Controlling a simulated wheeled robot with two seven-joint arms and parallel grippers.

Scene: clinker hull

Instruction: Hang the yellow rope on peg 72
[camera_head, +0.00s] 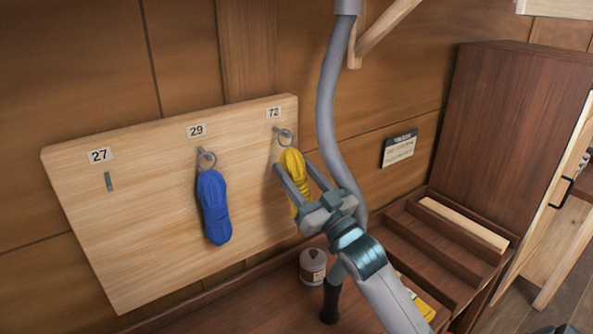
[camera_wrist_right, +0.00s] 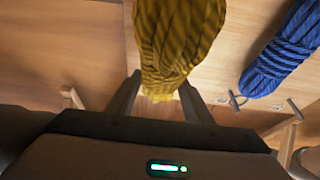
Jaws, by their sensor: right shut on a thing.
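The yellow rope (camera_head: 292,163) is a coiled bundle with a ring at its top, right at peg 72 (camera_head: 277,130) on the wooden board (camera_head: 150,220). I cannot tell whether the ring is around the peg. My right gripper (camera_head: 292,170) is shut on the yellow rope, with a finger on each side of it. In the right wrist view the yellow rope (camera_wrist_right: 178,40) fills the upper middle, between the fingers (camera_wrist_right: 160,95). My left gripper is not in view.
A blue rope (camera_head: 214,208) hangs by a ring at peg 29; peg 27 (camera_head: 109,181) is bare. A grey hose (camera_head: 328,105) hangs close to my right gripper. A small can (camera_head: 313,267) stands below the board. A divided wooden tray (camera_head: 425,240) is at right.

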